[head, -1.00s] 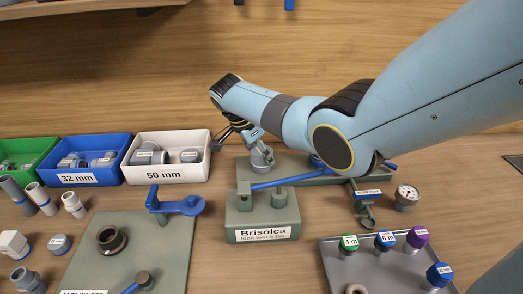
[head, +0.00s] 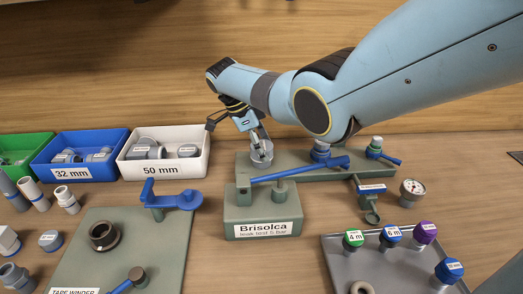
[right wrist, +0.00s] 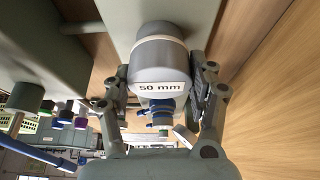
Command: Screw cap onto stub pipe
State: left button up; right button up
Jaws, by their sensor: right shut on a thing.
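A grey cap labelled 50 mm (right wrist: 160,72) is between the fingers of my right gripper (right wrist: 165,95) in the right wrist view. The gripper is shut on it. A pale ring (right wrist: 160,30) shows at the cap's far end, against the green manifold body; I cannot tell how far the cap sits over the stub pipe. In the head view the cap (head: 261,155) is at the left end of the long green manifold base (head: 290,168), with my right gripper (head: 256,142) above it. My left gripper is not in view.
A Brisolca test block (head: 262,222) with a blue lever (head: 300,170) stands just in front. A white 50 mm bin (head: 135,172) and blue 32 mm bin (head: 50,168) are to the left.

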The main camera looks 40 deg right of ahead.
jog(key=shift+w+d+r+m+b, duration=0.1)
jog(key=shift+m+b, duration=0.15)
jog(key=shift+m, duration=0.25)
jog(key=shift+w+d+r+m+b, duration=0.1)
jog(key=shift+m+b, duration=0.1)
jog(key=shift+m, duration=0.3)
jog(key=o, duration=1.6)
jog(key=shift+s+a+f+g, duration=0.15)
jog(key=shift+s+g, duration=0.05)
jog(key=shift+g, duration=0.1)
jog(key=shift+y, duration=0.3)
notch_tip(320, 180, up, 8)
jog(key=p, duration=0.7)
jog(key=shift+f+p, duration=0.15)
jog(key=shift+p, duration=0.2)
jog(key=shift+f, duration=0.1)
